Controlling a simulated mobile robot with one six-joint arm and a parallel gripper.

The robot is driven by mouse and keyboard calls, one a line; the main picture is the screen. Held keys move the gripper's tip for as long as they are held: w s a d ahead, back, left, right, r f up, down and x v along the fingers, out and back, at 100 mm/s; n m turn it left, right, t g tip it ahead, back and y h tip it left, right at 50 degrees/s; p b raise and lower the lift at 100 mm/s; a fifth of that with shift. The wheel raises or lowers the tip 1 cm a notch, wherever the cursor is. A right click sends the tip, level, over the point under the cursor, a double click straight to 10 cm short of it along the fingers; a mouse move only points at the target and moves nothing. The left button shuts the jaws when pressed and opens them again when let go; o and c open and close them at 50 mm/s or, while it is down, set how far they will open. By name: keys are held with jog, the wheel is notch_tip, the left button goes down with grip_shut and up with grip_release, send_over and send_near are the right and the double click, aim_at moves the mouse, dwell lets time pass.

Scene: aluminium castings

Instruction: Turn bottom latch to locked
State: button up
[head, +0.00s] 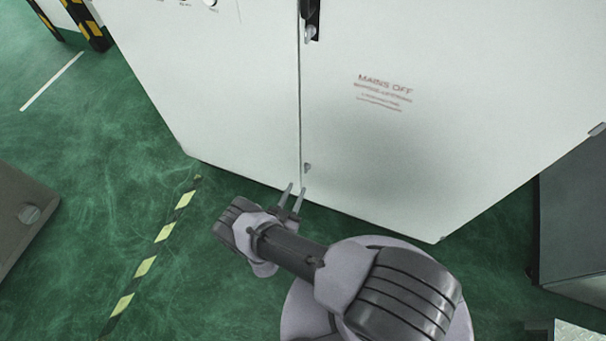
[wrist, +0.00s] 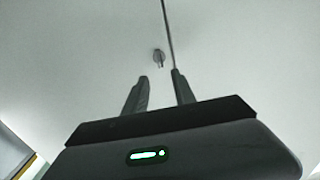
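The bottom latch (head: 307,167) is a small grey metal piece low on the white cabinet, beside the vertical door seam. In the wrist view the latch (wrist: 158,57) shows just left of the seam, ahead of the fingertips. My gripper (head: 296,188) is open, its two fingers apart with nothing between them. In the wrist view the gripper (wrist: 160,75) points at the cabinet face, and the latch lies beyond the gap between its fingers. The fingers look apart from the latch. Its exact turn is too small to tell.
The white cabinet (head: 230,90) carries red "MAINS OFF" lettering (head: 385,90). A black handle (head: 310,15) sits higher on the seam. A grey box (head: 20,215) stands at left and a dark cabinet (head: 575,220) at right. Green floor (head: 90,130) is clear at left, with a yellow-black stripe (head: 152,255).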

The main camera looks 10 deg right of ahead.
aim_at(305, 169)
jog(key=b+x, duration=0.2)
jog(key=x, duration=0.6)
grip_shut()
